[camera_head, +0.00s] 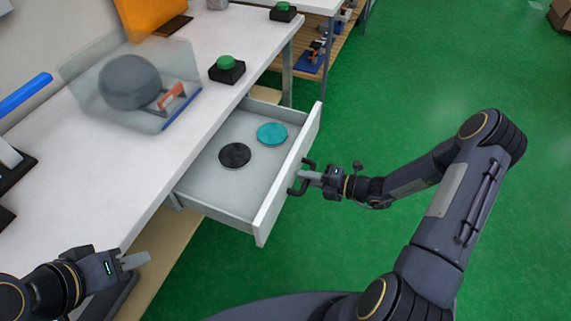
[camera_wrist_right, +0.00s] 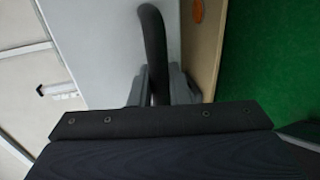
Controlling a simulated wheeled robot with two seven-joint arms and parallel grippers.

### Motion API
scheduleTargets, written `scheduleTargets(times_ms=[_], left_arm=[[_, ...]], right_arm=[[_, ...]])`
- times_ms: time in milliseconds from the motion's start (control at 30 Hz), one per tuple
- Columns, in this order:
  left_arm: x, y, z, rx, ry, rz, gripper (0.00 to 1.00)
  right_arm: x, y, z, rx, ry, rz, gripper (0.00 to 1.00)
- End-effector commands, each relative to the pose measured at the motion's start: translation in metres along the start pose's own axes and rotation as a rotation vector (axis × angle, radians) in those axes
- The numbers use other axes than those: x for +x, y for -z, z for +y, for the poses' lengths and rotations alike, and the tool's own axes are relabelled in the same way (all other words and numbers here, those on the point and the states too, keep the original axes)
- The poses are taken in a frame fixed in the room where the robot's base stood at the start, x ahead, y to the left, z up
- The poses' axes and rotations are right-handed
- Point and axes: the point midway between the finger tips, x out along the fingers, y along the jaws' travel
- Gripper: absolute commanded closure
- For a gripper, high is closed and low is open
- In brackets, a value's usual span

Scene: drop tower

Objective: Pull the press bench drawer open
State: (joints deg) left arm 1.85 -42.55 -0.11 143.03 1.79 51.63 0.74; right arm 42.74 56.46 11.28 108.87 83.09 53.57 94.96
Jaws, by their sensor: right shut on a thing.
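The press bench drawer (camera_head: 222,185) is pulled out from under the white bench top (camera_head: 178,139) in the head view. A black disc (camera_head: 235,155) and a teal disc (camera_head: 272,133) lie flat inside it. My right gripper (camera_head: 307,176) is at the drawer front and shut on the dark drawer handle (camera_head: 293,190). The right wrist view shows the handle (camera_wrist_right: 153,45) running down between the fingers (camera_wrist_right: 160,84). My left gripper (camera_head: 135,261) is empty beside the bench's near edge. Its fingers look close together, but their gap is unclear.
A transparent guard (camera_head: 90,62) with a grey ball (camera_head: 130,82) stands on the bench. Green buttons on black boxes (camera_head: 227,69) (camera_head: 283,12) sit near the bench edge. A wooden lower shelf (camera_head: 165,245) runs beneath.

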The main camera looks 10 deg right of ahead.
Motion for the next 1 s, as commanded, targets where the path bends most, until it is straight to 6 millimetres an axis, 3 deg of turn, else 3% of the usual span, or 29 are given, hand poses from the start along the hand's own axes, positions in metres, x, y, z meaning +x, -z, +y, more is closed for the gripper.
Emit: scheduleTargets(times_ms=[100,300,833,867,1000], left_arm=[[-0.007,0.003,0.003,0.000,0.000,0.000,0.64],[-0.010,0.005,0.005,0.000,0.000,0.000,0.64],[-0.011,0.006,0.005,0.000,0.000,0.000,0.64],[-0.011,0.006,0.005,0.000,0.000,0.000,0.64],[-0.011,0.006,0.005,0.000,0.000,0.000,0.64]], right_arm=[[-0.022,0.000,-0.003,0.002,0.002,-0.001,1.00],[-0.043,0.000,-0.008,0.001,0.001,0.000,1.00],[-0.051,0.000,-0.011,-0.001,0.001,0.001,1.00],[-0.050,0.000,-0.011,-0.001,0.001,0.001,0.83],[-0.050,0.000,-0.011,-0.001,0.000,0.001,0.64]])
